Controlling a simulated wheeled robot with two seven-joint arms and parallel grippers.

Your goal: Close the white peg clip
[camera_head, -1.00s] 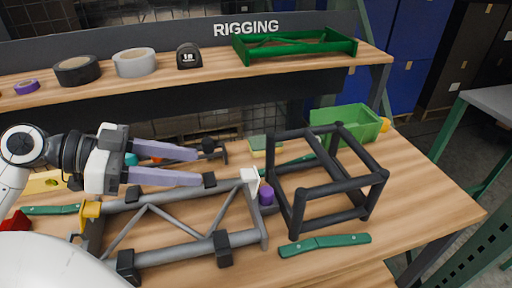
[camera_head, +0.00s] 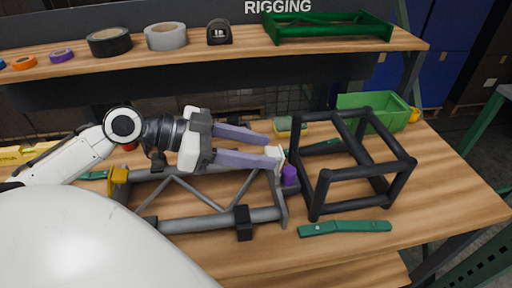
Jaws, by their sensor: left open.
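The white peg clip (camera_head: 280,157) sits at the upper right corner of a grey truss frame (camera_head: 185,222) lying on the workbench. My left gripper (camera_head: 273,150) reaches in from the left above the frame, its two purple-grey fingers apart. The fingertips are at the white clip, which shows between and beside them. The fingers partly hide the clip, so I cannot tell whether they touch it or how far it stands open. My right gripper is not in view.
A yellow clip (camera_head: 118,182) and a black clip (camera_head: 242,222) are on the frame.

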